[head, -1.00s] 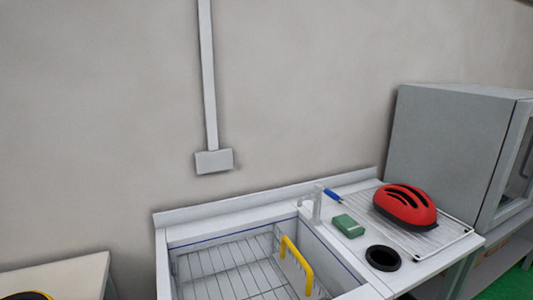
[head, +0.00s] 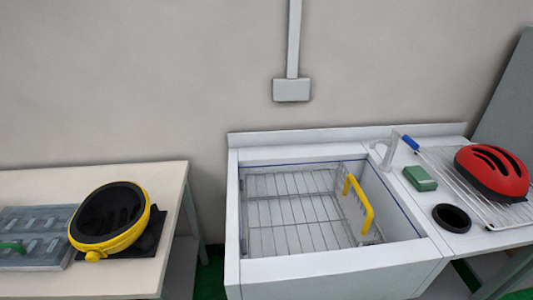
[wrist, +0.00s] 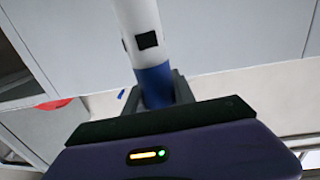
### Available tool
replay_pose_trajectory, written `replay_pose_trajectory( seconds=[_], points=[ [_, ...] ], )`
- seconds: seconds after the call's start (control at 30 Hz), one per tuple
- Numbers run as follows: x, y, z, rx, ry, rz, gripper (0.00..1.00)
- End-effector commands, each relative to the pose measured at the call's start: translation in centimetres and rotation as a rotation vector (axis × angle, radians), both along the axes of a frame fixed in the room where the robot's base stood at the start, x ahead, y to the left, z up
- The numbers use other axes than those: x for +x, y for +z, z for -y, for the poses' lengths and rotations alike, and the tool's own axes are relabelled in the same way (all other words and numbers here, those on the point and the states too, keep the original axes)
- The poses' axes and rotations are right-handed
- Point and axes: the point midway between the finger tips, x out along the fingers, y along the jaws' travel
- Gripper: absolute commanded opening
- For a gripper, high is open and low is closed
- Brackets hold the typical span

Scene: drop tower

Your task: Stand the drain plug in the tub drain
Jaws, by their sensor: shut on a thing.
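In the wrist view my gripper (wrist: 157,92) is shut on a long cylinder, white with a black square mark and a blue band at the grip (wrist: 140,28). It looks like the drain plug, and its far end runs out of the picture. In the head view the white tub (head: 330,262) stands right of centre, with a wire rack (head: 290,215) and a yellow handle (head: 357,205) inside. I cannot make out the drain in it. My gripper does not show in the head view.
Right of the tub are a green block (head: 420,178), a black ring-shaped thing (head: 451,217), a red helmet (head: 492,172) on a wire rack and a faucet (head: 388,150). On the left table (head: 125,287) are a yellow-black round device (head: 112,215) and a grey case (head: 35,235).

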Motion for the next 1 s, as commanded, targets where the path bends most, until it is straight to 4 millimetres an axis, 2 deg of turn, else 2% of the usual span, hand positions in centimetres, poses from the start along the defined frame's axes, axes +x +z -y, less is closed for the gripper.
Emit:
replay_pose_trajectory(
  seconds=[0.2,1.0],
  points=[
    [0.2,-1.6,-1.5,0.0,0.026,0.003,0.0],
    [0.2,-1.5,-1.4,0.0,0.024,0.004,0.0]
  ],
)
